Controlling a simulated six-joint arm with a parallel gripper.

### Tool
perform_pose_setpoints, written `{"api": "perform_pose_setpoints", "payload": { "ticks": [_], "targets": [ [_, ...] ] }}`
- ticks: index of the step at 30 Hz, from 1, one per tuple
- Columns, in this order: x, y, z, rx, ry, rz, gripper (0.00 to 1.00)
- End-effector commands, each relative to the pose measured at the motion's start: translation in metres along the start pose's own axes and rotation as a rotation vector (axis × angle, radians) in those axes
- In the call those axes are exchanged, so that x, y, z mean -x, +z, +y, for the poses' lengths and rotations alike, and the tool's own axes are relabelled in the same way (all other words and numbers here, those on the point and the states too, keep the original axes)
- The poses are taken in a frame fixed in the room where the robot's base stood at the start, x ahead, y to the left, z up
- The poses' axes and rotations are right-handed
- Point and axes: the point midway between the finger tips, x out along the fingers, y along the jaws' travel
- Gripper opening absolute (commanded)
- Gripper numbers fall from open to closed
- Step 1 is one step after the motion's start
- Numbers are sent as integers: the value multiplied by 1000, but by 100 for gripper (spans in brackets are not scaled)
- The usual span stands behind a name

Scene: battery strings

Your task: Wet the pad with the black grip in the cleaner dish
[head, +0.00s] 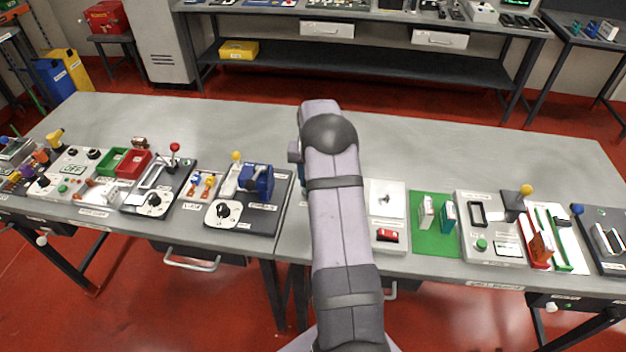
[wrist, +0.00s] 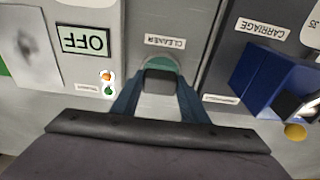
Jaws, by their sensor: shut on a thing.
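In the wrist view my gripper (wrist: 158,92) is shut on the black grip (wrist: 158,82), which sits between the two dark blue fingers. The pad under the grip is hidden. The green rim of the cleaner dish (wrist: 160,62) shows right behind the grip, below the CLEANER label (wrist: 165,41). The grip overlaps the dish in this view; I cannot tell whether the pad touches it. In the head view my arm hides the gripper, grip and dish.
In the wrist view an OFF display (wrist: 86,41) lies to the left and a blue carriage block (wrist: 265,80) to the right. In the head view a green mat (head: 434,240) with upright pieces lies right of my arm. The back of the table (head: 430,150) is clear.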

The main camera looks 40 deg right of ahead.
Motion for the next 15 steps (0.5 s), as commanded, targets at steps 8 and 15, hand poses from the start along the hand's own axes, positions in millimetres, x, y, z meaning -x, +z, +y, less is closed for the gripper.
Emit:
{"api": "perform_pose_setpoints", "payload": {
  "ticks": [8,15],
  "targets": [
    [-2,1,0,0,1,-3,22],
    [8,0,0,0,1,-3,22]
  ]
}}
